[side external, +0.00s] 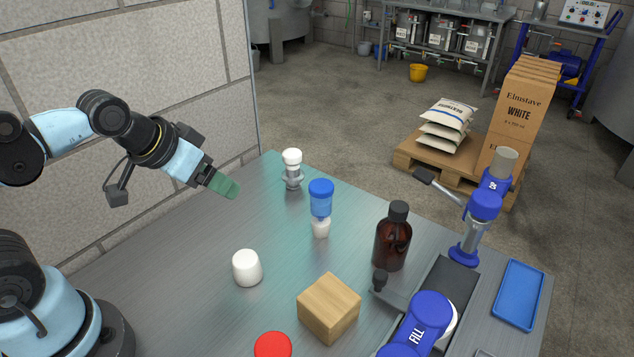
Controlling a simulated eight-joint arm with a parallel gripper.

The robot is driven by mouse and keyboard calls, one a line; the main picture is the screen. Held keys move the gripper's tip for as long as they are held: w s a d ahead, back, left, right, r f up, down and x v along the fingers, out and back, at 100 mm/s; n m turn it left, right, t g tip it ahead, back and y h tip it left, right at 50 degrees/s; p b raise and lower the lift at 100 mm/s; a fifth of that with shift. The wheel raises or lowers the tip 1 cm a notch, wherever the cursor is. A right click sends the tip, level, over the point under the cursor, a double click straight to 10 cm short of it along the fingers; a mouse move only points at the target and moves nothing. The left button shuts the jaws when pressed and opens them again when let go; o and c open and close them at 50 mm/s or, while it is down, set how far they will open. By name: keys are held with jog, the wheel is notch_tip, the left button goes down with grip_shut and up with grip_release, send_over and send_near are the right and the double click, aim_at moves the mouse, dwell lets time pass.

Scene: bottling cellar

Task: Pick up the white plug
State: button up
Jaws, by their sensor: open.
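The white plug (247,268) is a short, smooth, slightly tapered white piece standing upright on the metal table toward the left. My gripper (224,186) has green fingertips and hangs above the table's left part, farther back than the plug and apart from it. It points down and to the right. Its fingers overlap from this side, but it is open, and nothing shows between them.
Behind the plug stand a white-topped metal fitting (292,170) and a blue-and-white piece (321,200). A wooden block (329,307), red cap (272,345) and brown bottle (392,240) stand nearby. A blue tray (519,294) lies at right. Bare table surrounds the plug.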

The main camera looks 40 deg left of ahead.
jog(key=w+m, duration=0.1)
jog(key=w, duration=0.6)
jog(key=m+t+h, duration=0.1)
jog(key=t+h, duration=0.1)
send_near(296, 159)
jog(key=a, duration=0.2)
jog(key=shift+x, duration=6.4)
jog(key=shift+a, duration=0.1)
jog(key=c, duration=1.1)
